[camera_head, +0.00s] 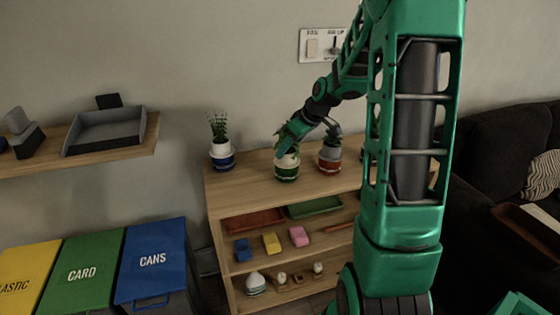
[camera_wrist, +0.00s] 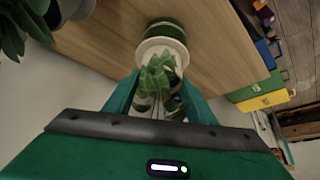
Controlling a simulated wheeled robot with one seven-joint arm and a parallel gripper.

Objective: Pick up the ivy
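The green-and-white pot (camera_head: 286,170) is in the middle. Its leafy plant (camera_wrist: 160,75) rises toward the camera in the wrist view, above the pot's white rim (camera_wrist: 165,47). My gripper (camera_head: 287,146) is over this middle plant from above. In the wrist view my gripper's (camera_wrist: 160,92) two green fingers are apart, one on each side of the leaves. Whether they touch the leaves is unclear. The pot seems to rest on the shelf top.
A blue-and-white potted plant (camera_head: 221,152) stands left, and a red-and-grey pot (camera_head: 330,159) stands close on the right, near my arm. The wooden shelf (camera_head: 245,190) holds trays and small coloured items below. Bins (camera_head: 150,262) stand left, and a dark sofa (camera_head: 500,150) is right.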

